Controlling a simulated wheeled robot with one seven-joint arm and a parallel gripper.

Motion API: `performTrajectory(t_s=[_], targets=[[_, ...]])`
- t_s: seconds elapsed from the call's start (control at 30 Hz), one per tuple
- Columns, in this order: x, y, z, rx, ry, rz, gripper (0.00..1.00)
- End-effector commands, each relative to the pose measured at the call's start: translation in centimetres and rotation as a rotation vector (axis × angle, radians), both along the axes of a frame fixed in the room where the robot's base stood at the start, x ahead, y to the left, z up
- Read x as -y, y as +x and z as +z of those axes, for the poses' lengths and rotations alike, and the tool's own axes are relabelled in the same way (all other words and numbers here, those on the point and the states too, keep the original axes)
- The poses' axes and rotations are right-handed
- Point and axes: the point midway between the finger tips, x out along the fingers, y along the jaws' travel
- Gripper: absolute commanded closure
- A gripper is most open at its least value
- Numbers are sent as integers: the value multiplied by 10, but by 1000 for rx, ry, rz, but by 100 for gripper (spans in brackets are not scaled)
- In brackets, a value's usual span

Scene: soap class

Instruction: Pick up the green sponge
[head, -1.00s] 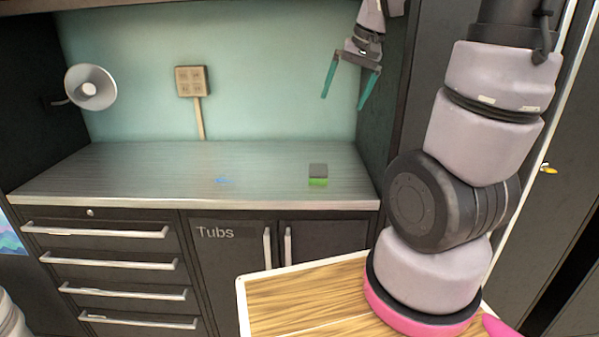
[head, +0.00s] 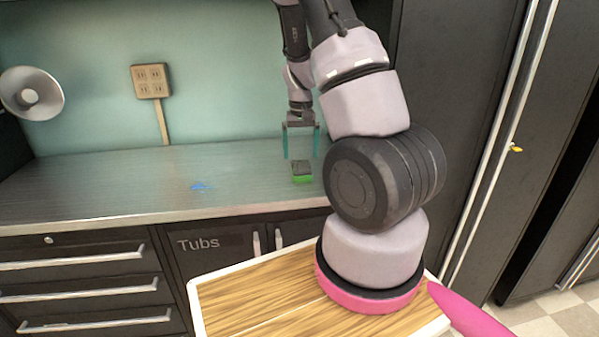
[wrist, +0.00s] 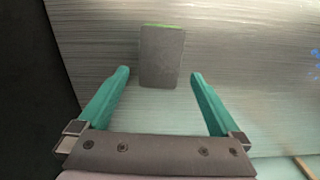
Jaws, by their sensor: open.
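The green sponge (head: 302,179) has a dark grey top and lies on the metal counter near its right end. In the wrist view the sponge (wrist: 161,56) shows its grey top with a thin green edge at the far side. My gripper (head: 301,157) has two teal fingers pointing down, just above and behind the sponge. In the wrist view my gripper (wrist: 160,73) is open and empty, and the sponge lies ahead of and between the fingertips, with room on both sides.
The metal counter (head: 110,185) is mostly clear. A small blue item (head: 199,187) lies to the left of the sponge. Dark cabinets (head: 440,100) stand to the right.

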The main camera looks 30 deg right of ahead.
Motion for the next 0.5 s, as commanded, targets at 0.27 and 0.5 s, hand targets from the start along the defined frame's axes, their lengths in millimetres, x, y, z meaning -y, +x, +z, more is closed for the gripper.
performTrajectory(t_s=[0.27,0.5], targets=[[-2,-5,-30,-4,0,0,0],[-2,-5,-56,1,0,0,0]])
